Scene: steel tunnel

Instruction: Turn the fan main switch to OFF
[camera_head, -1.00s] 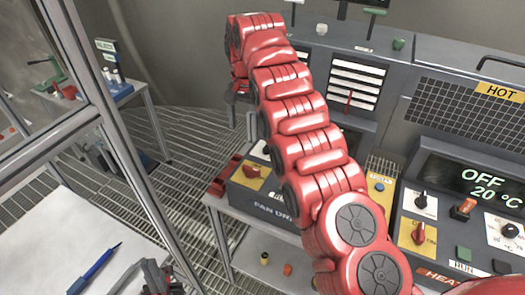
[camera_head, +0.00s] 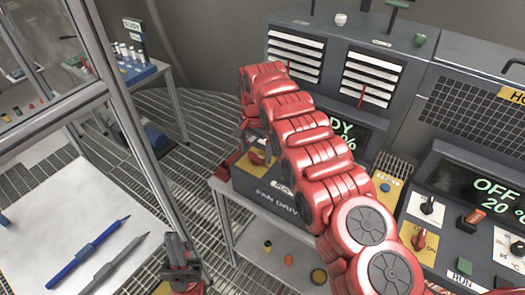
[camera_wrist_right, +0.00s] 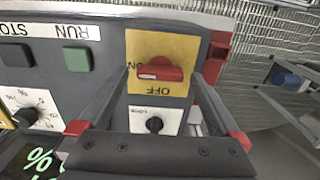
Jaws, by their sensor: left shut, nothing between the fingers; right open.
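The fan main switch is a red knob (camera_wrist_right: 160,70) on a yellow plate (camera_wrist_right: 145,42) in the right wrist view. Its bar lies sideways in that view, in line with the partly covered ON label at left; the OFF label is below it, upside down. My right gripper (camera_wrist_right: 165,84) is open, its grey fingers on either side of the knob; contact cannot be told. In the head view the yellow plate (camera_head: 260,158) shows on the fan drive box (camera_head: 275,188), partly hidden by my right arm. My left gripper (camera_head: 181,262) is shut and empty beside the white table.
RUN (camera_wrist_right: 78,60) and STOP buttons and a dial (camera_wrist_right: 35,110) sit near the switch. A heater panel (camera_head: 470,190) is at right.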

